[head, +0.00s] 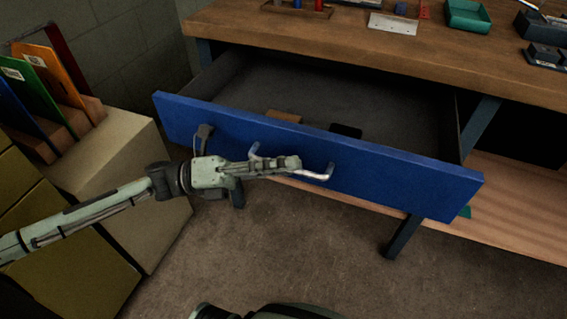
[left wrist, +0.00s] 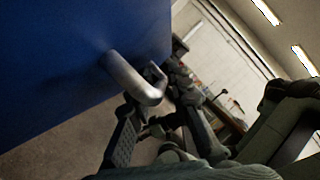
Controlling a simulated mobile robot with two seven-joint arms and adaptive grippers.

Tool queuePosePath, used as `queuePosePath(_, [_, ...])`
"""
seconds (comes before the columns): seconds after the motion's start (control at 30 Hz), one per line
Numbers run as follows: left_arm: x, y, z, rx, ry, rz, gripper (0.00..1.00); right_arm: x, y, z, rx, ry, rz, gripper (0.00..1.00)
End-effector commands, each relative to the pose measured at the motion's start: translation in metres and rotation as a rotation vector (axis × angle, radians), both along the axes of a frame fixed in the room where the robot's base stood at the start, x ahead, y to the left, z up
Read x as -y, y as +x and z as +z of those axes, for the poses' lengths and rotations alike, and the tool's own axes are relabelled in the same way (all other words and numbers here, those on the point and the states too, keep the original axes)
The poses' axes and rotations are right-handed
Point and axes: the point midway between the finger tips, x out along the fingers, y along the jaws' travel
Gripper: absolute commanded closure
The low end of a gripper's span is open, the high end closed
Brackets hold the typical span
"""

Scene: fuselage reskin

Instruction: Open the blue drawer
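The blue drawer (head: 400,179) under the workbench is pulled well out, its inside showing from above. Its pale metal handle (head: 318,175) is on the front panel, partly covered by my left gripper (head: 290,164). In the left wrist view, the blue front (left wrist: 60,65) fills the upper left, and the handle (left wrist: 133,80) lies between the fingers of my left gripper (left wrist: 152,92). The fingers appear shut on the handle, though the far contact is partly hidden. My right gripper is not in view.
The wooden bench top (head: 390,50) holds a green tray (head: 467,16) and small parts. A brown block (head: 284,116) and a dark item (head: 346,131) lie in the drawer. Cartons (head: 110,165) with coloured binders stand at left. The floor (head: 290,250) before the drawer is clear.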

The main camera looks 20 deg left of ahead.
Motion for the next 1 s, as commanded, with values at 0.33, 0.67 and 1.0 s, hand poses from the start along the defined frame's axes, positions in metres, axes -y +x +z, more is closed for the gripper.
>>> queuePosePath(0.33, [-0.046, -0.014, -0.012, -0.005, 0.004, 0.002, 0.81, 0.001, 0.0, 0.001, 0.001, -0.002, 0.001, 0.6])
queuePosePath(0.67, [-0.101, -0.032, -0.023, -0.002, 0.002, 0.002, 0.81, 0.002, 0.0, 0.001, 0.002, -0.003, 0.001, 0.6])
queuePosePath(1.0, [-0.112, -0.036, -0.025, 0.0, 0.0, 0.0, 0.81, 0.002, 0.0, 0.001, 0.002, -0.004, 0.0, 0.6])
